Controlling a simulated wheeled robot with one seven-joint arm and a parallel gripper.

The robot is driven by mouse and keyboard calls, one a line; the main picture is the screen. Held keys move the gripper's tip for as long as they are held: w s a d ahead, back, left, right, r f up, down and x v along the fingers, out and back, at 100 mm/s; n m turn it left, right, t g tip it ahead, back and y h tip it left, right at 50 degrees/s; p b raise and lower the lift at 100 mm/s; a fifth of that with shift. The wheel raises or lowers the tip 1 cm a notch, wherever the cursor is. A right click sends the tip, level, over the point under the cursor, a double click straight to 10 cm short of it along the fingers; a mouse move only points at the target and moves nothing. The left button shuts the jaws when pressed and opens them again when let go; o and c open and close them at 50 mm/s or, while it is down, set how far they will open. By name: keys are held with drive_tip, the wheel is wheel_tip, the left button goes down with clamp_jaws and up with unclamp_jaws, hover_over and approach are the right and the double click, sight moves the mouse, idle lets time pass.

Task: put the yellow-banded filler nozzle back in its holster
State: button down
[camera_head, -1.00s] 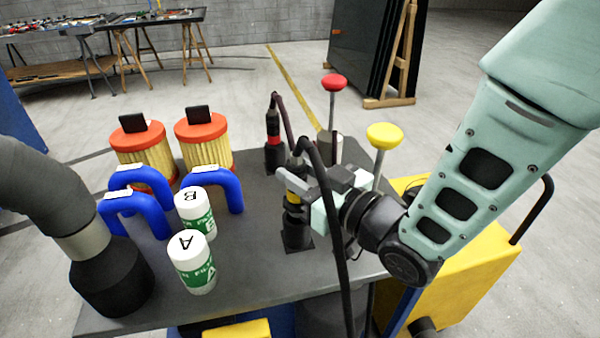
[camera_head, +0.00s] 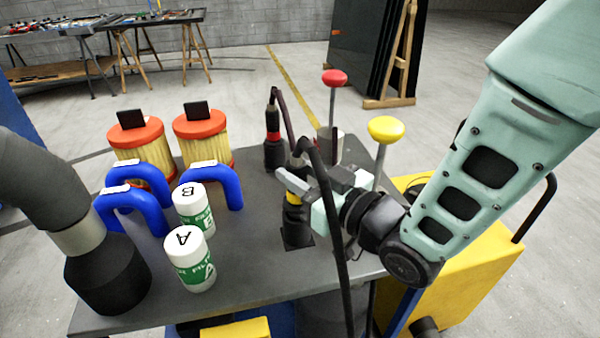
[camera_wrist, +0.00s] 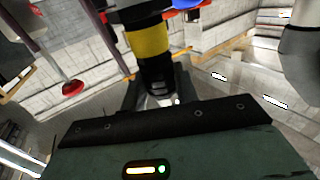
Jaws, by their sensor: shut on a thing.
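The yellow-banded filler nozzle (camera_head: 293,199) stands near the right side of the grey bench top, with a black hose rising from it. My gripper (camera_head: 296,183) is shut on it from the right, near its band. In the wrist view the yellow band (camera_wrist: 148,40) and the black body below it fill the top middle. A black holster (camera_head: 297,236) is directly below the nozzle. The nozzle looks roughly upright and in line with it. I cannot tell how far the nozzle is inside, because the gripper and hose hide part of the join.
A red-banded nozzle (camera_head: 272,135) stands upright behind. A yellow knob (camera_head: 385,130) and a red knob (camera_head: 334,78) rise on rods nearby. White bottles (camera_head: 190,258), blue pipes (camera_head: 135,208) and filters (camera_head: 203,140) occupy the left. The bench front (camera_head: 255,275) is clear.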

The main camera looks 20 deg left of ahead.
drive_tip(key=shift+f, duration=0.1)
idle(0.3)
drive_tip(key=shift+f+b, duration=0.5)
drive_tip(key=shift+b, duration=0.3)
drive_tip(key=shift+f+b, duration=0.6)
drive_tip(key=shift+b, duration=0.05)
drive_tip(key=c, duration=0.6)
unclamp_jaws()
drive_tip(key=shift+d, duration=0.1)
drive_tip(key=b+v, duration=0.2)
drive_tip(key=v, duration=0.6)
idle(0.3)
